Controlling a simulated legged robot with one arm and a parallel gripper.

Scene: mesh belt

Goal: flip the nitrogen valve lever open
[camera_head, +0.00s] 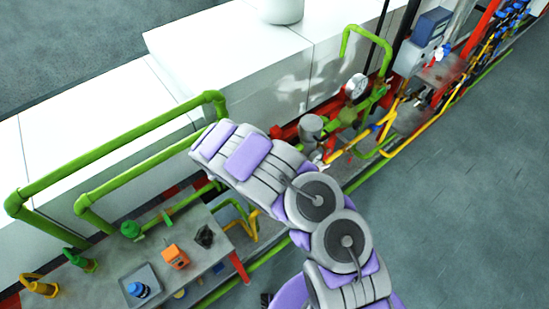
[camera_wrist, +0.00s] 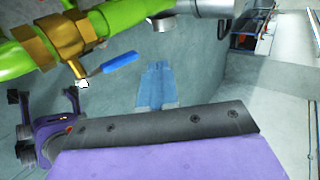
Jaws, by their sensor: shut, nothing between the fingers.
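In the wrist view a brass valve (camera_wrist: 68,38) sits on a green pipe (camera_wrist: 122,14) at upper left. Its lever has a blue handle (camera_wrist: 121,63) pointing right and slightly up, roughly alongside the pipe in this picture. The angle does not tell whether the valve is open. My gripper (camera_wrist: 165,125) shows as a dark grey bolted edge with a purple housing, low in the wrist view. It is shut and empty, with a visible gap to the lever. In the head view my arm reaches up and left to the pipework, and I cannot make out the lever there.
Green pipes (camera_head: 120,140) run along white blocks (camera_head: 228,55). A metal bench (camera_head: 118,262) at lower left holds an orange box (camera_head: 175,256) and a blue-topped item (camera_head: 138,290). A gauge (camera_head: 356,86) and red and yellow pipework stand right of my arm. The grey floor (camera_head: 450,200) at right is clear.

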